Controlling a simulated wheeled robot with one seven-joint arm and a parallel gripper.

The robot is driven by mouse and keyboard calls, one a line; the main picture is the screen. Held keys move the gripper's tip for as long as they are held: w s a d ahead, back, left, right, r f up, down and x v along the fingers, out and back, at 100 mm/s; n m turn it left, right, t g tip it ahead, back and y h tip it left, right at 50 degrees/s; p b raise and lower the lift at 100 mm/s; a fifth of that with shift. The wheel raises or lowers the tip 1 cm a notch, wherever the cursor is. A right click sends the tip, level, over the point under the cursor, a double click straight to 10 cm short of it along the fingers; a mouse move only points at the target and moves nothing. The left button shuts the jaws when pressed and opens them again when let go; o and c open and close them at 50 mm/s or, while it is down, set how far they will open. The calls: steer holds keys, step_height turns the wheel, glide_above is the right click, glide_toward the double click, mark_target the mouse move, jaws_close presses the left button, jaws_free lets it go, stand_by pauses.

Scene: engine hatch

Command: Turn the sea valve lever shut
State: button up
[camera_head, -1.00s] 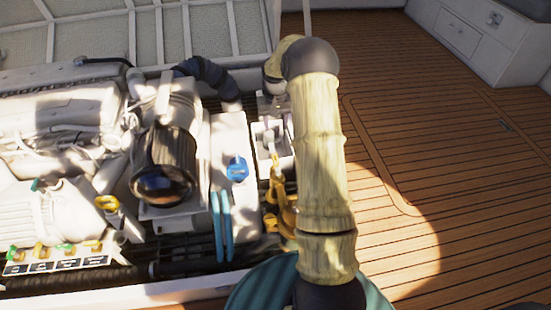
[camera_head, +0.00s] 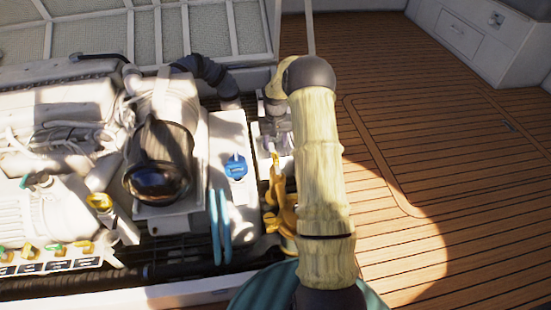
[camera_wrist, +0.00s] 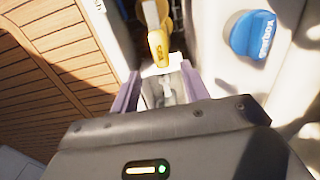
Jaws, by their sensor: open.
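A yellow lever and fitting (camera_head: 280,205) stand in the engine bay, just left of my arm in the head view. My arm hides part of it. In the wrist view a yellow lever part (camera_wrist: 158,46) lies just beyond my fingertips, near the middle, with a pale end above it. My gripper (camera_wrist: 160,82) is open, its two purple-grey fingers apart. Between them I see only pale, blurred surfaces and nothing clearly held.
A blue cap (camera_head: 236,167) sits left of the lever; it also shows in the wrist view (camera_wrist: 252,35). Blue hoses (camera_head: 220,225) and the engine lie further left. A labelled panel (camera_head: 45,265) is at lower left. The wooden deck (camera_head: 440,150) on the right is open.

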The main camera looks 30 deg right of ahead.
mark_target(276, 156)
step_height(276, 156, down, 7)
steer(key=b, duration=0.3)
steer(key=shift+s+a, duration=0.1)
jaws_close()
